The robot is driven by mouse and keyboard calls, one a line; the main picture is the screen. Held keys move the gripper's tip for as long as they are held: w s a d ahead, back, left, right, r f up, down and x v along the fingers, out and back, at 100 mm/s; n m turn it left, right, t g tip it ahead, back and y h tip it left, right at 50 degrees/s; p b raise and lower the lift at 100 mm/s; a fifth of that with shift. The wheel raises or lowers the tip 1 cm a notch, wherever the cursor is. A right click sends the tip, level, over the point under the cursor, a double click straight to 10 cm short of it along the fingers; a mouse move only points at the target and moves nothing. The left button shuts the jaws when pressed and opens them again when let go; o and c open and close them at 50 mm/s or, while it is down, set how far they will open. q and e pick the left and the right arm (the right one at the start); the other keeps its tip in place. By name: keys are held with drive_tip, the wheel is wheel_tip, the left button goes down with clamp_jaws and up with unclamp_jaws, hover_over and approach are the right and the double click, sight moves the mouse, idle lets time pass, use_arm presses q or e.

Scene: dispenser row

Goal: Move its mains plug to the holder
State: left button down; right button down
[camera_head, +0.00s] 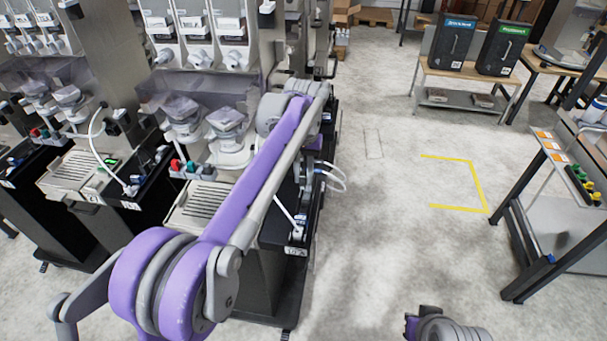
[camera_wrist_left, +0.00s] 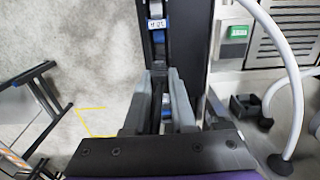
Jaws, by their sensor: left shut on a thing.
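My left gripper (camera_wrist_left: 160,105) is shut, its grey fingers on either side of a narrow dark thing. That thing looks like the mains plug, but the fingers and dark parts behind hide most of it. In the head view my left arm reaches over the middle dispenser and covers most of the gripper (camera_head: 306,180). A white cable (camera_head: 334,178) loops out beside it. A thick white cable (camera_wrist_left: 295,85) curves down the right of the left wrist view. I cannot clearly make out the holder. Part of my right arm shows at the bottom edge; its fingers do not show.
Other dispensers stand left. Floor right of the row is clear up to a workbench (camera_head: 550,150).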

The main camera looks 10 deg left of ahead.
sight(304, 174)
use_arm(q)
drive_tip(key=shift+r+p, duration=0.3)
drive_tip(key=shift+r, duration=0.35)
use_arm(e)
drive_tip(key=shift+w+r, duration=0.2)
drive_tip(key=shift+r, duration=0.25)
use_arm(q)
drive_tip(key=shift+r+p, duration=0.35)
drive_tip(key=shift+r, duration=0.4)
drive_tip(key=shift+w+r+p, duration=0.1)
drive_tip(key=shift+r+p, duration=0.25)
drive_tip(key=shift+r, duration=0.45)
use_arm(e)
drive_tip(key=shift+w+r, duration=0.35)
drive_tip(key=shift+r, duration=0.2)
drive_tip(key=shift+w+r, duration=0.3)
drive_tip(key=shift+r, duration=0.2)
use_arm(q)
drive_tip(key=shift+f, duration=0.1)
